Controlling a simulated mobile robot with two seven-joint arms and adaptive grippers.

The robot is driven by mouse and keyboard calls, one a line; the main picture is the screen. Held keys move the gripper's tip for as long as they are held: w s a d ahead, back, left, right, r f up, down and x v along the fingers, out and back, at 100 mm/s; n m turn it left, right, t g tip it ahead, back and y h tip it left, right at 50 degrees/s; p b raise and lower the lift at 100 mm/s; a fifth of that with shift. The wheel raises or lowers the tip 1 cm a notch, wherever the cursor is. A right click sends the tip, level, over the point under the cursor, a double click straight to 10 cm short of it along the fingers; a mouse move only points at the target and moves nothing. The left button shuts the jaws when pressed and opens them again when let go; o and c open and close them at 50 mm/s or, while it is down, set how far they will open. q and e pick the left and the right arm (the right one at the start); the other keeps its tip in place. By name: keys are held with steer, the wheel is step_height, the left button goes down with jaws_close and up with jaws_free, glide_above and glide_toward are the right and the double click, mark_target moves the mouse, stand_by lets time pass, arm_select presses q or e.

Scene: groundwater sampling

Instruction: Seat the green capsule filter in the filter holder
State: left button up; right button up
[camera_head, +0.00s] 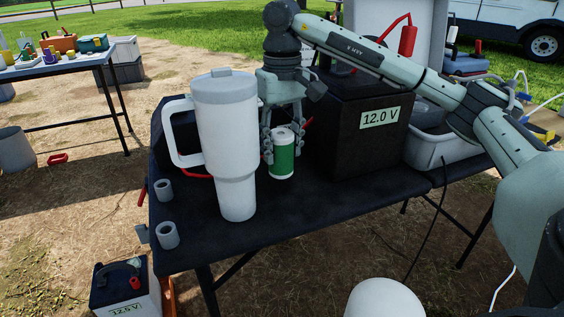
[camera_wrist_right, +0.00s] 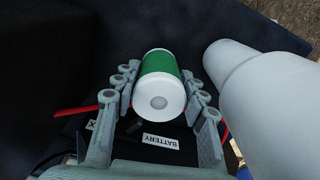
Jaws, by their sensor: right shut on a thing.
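The green capsule filter (camera_head: 283,160), a white cylinder with a green band, stands upright at the table's middle. My right gripper (camera_head: 282,138) reaches down from above and is shut on it. In the right wrist view the filter (camera_wrist_right: 158,70) lies between the two fingers, its white round end toward the camera. I cannot tell whether its base touches the table. I cannot make out the filter holder for certain; two short grey rings (camera_head: 168,235) (camera_head: 164,190) stand at the table's left edge. My left gripper is not in view.
A large white handled tumbler (camera_head: 225,130) stands just left of the filter; it also shows in the wrist view (camera_wrist_right: 260,90). A black box marked 12.0 V (camera_head: 355,140) is close on the right. The dark tabletop (camera_head: 300,215) is clear in front.

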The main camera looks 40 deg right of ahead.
mark_target(282, 161)
steer(key=shift+f, duration=1.7)
steer(key=shift+f, duration=0.2)
steer(key=o, duration=1.1)
steer(key=shift+o, duration=0.2)
steer(key=shift+r, duration=0.1)
